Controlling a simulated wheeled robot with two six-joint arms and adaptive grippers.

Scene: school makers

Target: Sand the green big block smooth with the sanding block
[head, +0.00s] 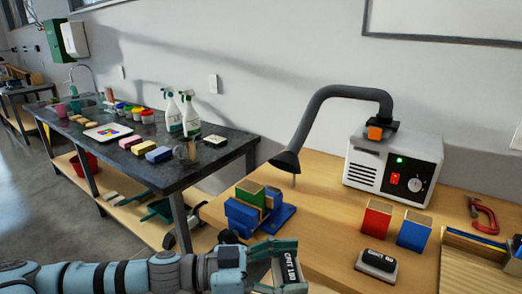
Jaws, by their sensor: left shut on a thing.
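The green big block (247,196), with bare wood showing on its top, is held in a blue bench vise (240,217) on the wooden workbench. My left gripper (284,261) is shut on a sanding block (291,271) with a dark label reading GRIT and a number. It is in front of the vise, nearer to me and a little to the right, apart from the green block in the picture. The fingers hide part of the sanding block. My right gripper is not in view.
A second sanding block (376,264) lies on the bench. Red (376,218) and blue (413,231) blocks stand behind it. A grey extractor arm (318,108) hangs behind the vise, beside a white machine (391,165). A red clamp (484,215) lies right. The bench between vise and red block is clear.

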